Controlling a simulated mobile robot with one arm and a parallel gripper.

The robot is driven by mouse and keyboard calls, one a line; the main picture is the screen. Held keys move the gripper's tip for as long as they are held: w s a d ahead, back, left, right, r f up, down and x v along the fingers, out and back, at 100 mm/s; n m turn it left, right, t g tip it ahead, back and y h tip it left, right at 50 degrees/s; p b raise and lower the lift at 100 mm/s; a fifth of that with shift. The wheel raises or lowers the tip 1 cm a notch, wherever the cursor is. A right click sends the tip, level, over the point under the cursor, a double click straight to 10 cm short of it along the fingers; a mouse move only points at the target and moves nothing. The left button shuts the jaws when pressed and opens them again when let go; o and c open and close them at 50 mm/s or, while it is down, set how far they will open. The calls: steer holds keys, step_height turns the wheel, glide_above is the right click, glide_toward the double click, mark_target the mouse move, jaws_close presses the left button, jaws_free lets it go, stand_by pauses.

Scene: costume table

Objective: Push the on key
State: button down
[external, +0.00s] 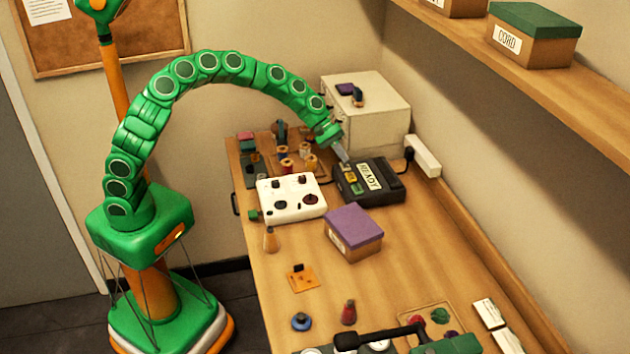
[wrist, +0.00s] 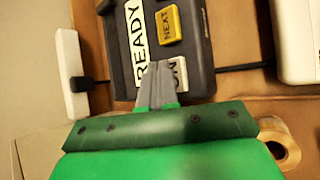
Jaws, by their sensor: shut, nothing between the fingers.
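The black device (external: 383,194) stands on the table, with a white READY label (external: 369,176) on its top. In the wrist view the device (wrist: 202,52) carries a yellow NEXT key (wrist: 168,24) and, below it, a pale on key (wrist: 179,73) marked ON. My gripper (wrist: 159,66) is shut and empty, its grey fingertips over the left part of the on key and hiding some of it. I cannot tell whether they touch it. In the external view my gripper (external: 345,160) reaches down to the device's far left corner.
A white panel with knobs (external: 291,212) sits left of the device and a purple-lidded box (external: 353,230) in front. A white drawer unit (external: 375,112) stands behind. Thread spools (external: 286,165) stand behind the panel. The wall shelf (external: 540,85) overhangs at right.

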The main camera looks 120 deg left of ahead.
mark_target(342, 164)
steer(key=shift+f, duration=0.5)
stand_by(0.6)
steer(key=shift+r, duration=0.95)
steer(key=shift+r, duration=0.15)
step_height(342, 164, up, 6)
steer(key=shift+f, duration=0.15)
stand_by(0.5)
